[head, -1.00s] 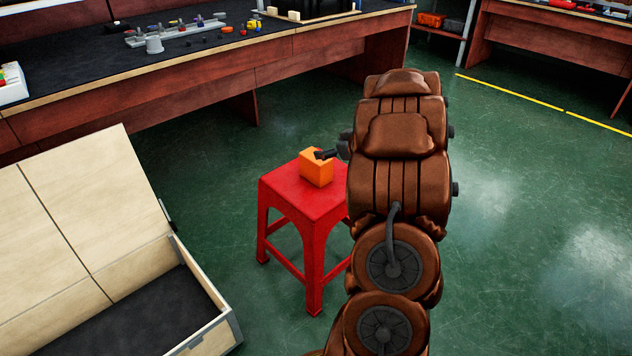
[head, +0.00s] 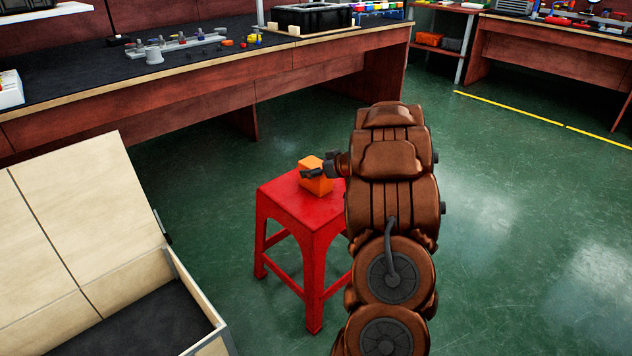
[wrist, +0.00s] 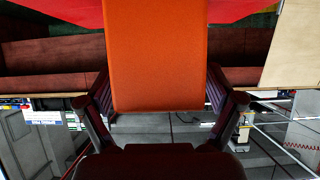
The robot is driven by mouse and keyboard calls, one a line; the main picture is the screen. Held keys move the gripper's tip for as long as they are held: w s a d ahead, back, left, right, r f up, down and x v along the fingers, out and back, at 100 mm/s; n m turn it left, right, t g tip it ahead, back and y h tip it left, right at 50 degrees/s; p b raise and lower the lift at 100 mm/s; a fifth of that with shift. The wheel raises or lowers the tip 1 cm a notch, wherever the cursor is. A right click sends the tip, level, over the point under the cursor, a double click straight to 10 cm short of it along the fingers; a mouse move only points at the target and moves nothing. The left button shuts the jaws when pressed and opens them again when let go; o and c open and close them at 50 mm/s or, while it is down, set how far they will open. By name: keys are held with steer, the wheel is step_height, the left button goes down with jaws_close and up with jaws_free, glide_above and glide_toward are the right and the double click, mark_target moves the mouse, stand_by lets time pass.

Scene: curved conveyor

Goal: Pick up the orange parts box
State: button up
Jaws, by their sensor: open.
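The orange parts box (head: 317,184) stands on the seat of a red stool (head: 292,194). My gripper (head: 316,167) reaches it from the right, with dark fingers at the box's upper part. In the wrist view the box (wrist: 158,50) fills the upper middle, between the two spread fingers of my gripper (wrist: 158,92). The fingers are open, one on each side of the box. I cannot tell whether either finger touches it. My arm hides the right part of the stool.
An open wooden crate (head: 190,285) with a dark inside stands at lower left. A long workbench (head: 200,92) with small parts and a black bin (head: 312,17) runs along the back. Green floor is clear on the right.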

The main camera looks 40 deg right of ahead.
steer(key=shift+w, duration=0.2)
steer(key=c, duration=1.5)
